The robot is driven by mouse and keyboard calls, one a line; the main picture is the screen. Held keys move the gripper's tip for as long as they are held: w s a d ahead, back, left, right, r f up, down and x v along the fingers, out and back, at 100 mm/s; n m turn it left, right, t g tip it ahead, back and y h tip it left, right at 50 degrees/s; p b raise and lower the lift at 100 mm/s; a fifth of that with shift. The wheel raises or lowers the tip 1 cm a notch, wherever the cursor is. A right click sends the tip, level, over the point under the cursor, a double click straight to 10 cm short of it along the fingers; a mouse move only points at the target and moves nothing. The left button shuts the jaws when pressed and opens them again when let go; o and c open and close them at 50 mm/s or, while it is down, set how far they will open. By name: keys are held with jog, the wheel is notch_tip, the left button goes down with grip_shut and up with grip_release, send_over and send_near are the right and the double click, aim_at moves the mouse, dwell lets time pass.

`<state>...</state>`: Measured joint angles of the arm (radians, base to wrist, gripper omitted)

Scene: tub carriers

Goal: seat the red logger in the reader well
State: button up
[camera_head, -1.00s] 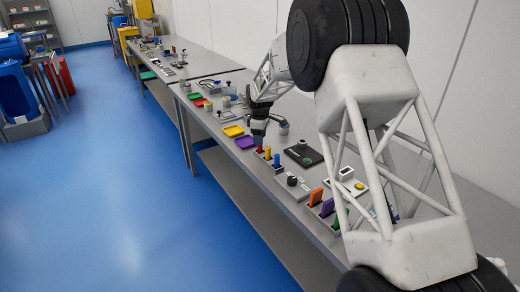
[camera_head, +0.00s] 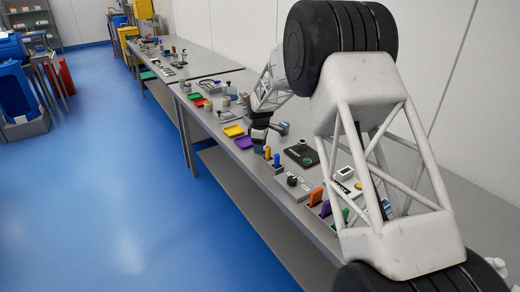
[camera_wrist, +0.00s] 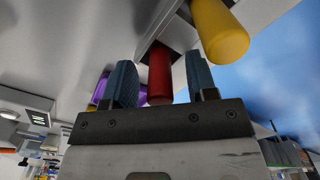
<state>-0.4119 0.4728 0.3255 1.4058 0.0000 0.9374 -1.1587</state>
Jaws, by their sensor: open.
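The red logger (camera_wrist: 160,75) stands in a light rack (camera_wrist: 165,32) in the wrist view, between the two blue-grey fingers of my gripper (camera_wrist: 162,84). The gripper is open, with a visible gap on either side of the logger. In the head view my gripper (camera_head: 259,142) is down at the left end of the rack and hides the red logger. A yellow logger (camera_wrist: 218,32) stands beside the red one; it also shows in the head view (camera_head: 267,152), with a blue logger (camera_head: 276,160) to its right. I cannot tell which fixture holds the reader well.
A black plate (camera_head: 301,155) with a green spot lies behind the rack. A grey block with a black knob (camera_head: 292,181) is to the right. Orange (camera_head: 315,197) and purple (camera_head: 325,208) pieces stand further right.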

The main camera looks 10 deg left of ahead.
grip_shut()
jog(key=shift+r, duration=0.15)
jog(key=shift+r, duration=4.9)
